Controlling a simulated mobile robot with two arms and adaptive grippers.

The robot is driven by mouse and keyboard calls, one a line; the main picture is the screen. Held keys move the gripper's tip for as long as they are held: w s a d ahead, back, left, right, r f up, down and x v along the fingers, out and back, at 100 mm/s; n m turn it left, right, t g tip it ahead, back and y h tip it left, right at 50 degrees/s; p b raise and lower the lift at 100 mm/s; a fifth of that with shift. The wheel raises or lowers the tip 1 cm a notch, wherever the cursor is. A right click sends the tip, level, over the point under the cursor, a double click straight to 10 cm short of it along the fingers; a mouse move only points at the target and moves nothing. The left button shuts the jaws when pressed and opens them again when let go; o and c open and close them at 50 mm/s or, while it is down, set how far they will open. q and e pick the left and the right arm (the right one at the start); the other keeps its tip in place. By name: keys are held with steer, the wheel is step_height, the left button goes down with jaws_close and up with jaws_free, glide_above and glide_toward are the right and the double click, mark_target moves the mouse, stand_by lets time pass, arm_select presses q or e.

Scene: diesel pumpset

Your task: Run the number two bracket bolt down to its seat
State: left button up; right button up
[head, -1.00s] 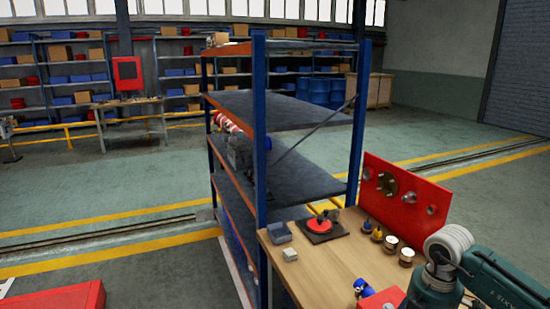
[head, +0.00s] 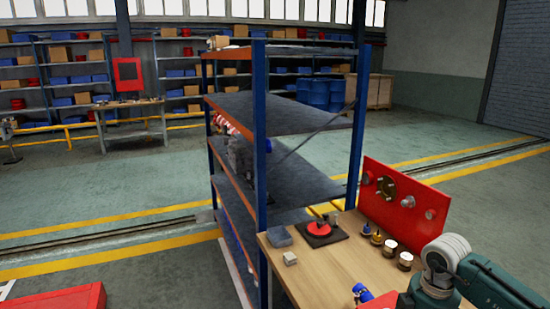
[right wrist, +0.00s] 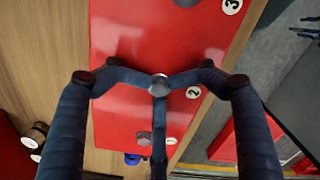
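In the right wrist view a red bracket plate (right wrist: 122,50) lies on the wooden bench, with round white number labels. The silver number two bolt head (right wrist: 158,83) shows beside the "2" label (right wrist: 193,92). My right gripper (right wrist: 158,88) has its dark blue fingers drawn together around this bolt head, with the tips meeting at it. How deep the bolt sits is hidden. Another silver bolt head (right wrist: 145,138) stands nearer the lower end. In the head view only a corner of the red plate (head: 386,300) shows, beside my right arm. My left gripper is not in view.
The bench (head: 345,262) bears a red disc (head: 319,228) on a dark plate, grey blocks, small fittings and a blue object (head: 362,292). An upright red panel (head: 405,200) stands along its right side. A blue-and-orange rack (head: 262,170) stands just left.

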step_height(320, 180, up, 7)
steer(key=p, duration=0.5)
stand_by(0.3)
